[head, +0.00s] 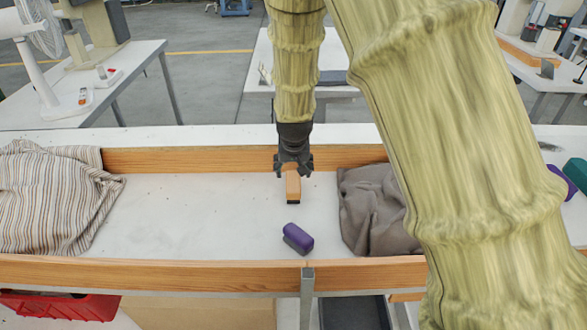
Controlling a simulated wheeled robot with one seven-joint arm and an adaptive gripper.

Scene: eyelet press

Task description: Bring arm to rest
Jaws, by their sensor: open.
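My arm comes down from the top of the head view in a pale yellow-green cover, with one thick link across the right side. My dark gripper (293,168) points down over the white table (190,205), near its back wooden rail. It is open, its fingers spread to either side of the top of a small wooden block with a dark lower edge (292,185). I cannot tell whether the fingers touch the block or whether it stands on the table.
A purple block (298,239) lies in front of the gripper. A striped cloth (52,195) lies at left, a grey-brown cloth (372,215) at right. Wooden rails (180,273) edge the table front and back. A fan (38,50) stands on a back-left table. The table's left middle is clear.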

